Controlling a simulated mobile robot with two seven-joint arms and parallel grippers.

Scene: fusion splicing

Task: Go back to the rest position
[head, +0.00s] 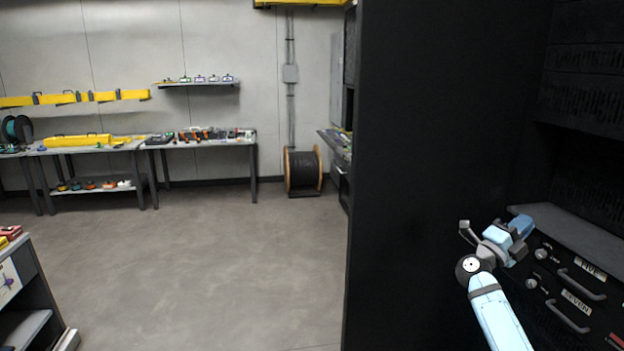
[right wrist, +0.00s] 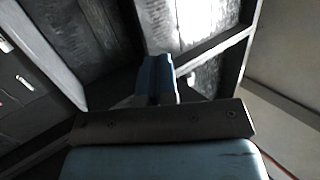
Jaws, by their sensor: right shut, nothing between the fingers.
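My right gripper (head: 522,226) is at the lower right of the head view, in front of the black cabinet's drawer unit. Its light blue arm comes up from the bottom edge. In the right wrist view its blue fingers (right wrist: 157,78) are together with nothing between them. My left gripper is not in the head view.
A tall black cabinet side (head: 420,150) stands close to my right arm. Drawers with handles (head: 582,284) are just beside the gripper. Workbenches (head: 205,143) and a cable drum (head: 303,170) are along the far wall. The grey floor (head: 220,260) in the middle is clear.

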